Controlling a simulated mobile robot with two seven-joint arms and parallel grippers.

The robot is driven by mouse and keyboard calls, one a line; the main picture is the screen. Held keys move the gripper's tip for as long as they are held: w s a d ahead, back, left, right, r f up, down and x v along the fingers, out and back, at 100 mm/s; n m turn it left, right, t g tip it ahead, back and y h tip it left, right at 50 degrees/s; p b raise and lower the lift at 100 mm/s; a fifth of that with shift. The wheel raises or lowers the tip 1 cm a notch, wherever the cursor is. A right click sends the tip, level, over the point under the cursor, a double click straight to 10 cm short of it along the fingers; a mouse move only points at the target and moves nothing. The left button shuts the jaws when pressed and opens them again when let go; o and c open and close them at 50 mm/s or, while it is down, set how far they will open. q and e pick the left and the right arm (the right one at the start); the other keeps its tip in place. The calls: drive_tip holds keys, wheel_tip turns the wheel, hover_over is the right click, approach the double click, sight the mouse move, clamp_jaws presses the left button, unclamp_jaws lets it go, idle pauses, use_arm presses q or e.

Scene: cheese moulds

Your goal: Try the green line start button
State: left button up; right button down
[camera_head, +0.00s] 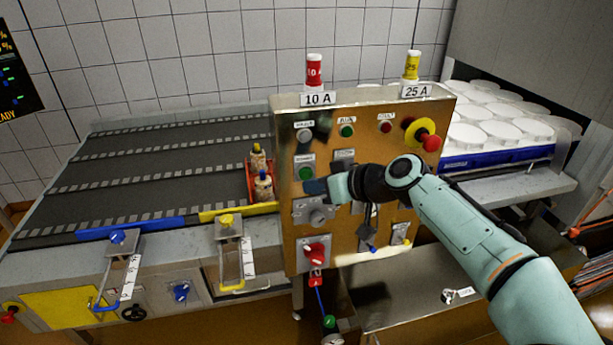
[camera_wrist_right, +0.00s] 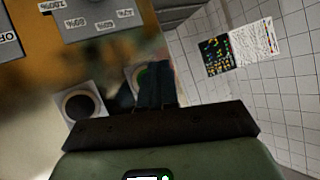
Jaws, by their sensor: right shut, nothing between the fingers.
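The green button (camera_head: 306,173) sits on a light square plate at the left side of the brass control panel (camera_head: 352,108), under a small label. My right gripper (camera_head: 318,188) is just below and to the right of it, in front of the panel. Its fingers are shut and empty. In the right wrist view the closed fingers (camera_wrist_right: 155,88) partly cover a square plate with a trace of green. I cannot tell whether they touch the button. A second, smaller green button or lamp (camera_head: 347,131) is higher on the panel. My left gripper is not in view.
A yellow-and-red emergency stop (camera_head: 422,135) is at the panel's upper right. A grey dial (camera_head: 316,212) and a red rotary switch (camera_head: 314,252) lie below the gripper. Red (camera_head: 314,71) and yellow (camera_head: 411,66) fuses stand on top. A conveyor (camera_head: 165,160) runs left.

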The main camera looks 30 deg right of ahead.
use_arm(q)
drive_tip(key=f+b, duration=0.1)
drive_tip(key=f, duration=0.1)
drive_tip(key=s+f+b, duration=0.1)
drive_tip(key=b, duration=0.1)
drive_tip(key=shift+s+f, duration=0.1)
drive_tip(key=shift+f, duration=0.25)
use_arm(e)
drive_tip(key=s, duration=0.2)
drive_tip(key=s+a, duration=0.1)
drive_tip(key=s, duration=0.1)
drive_tip(key=shift+s, duration=0.4)
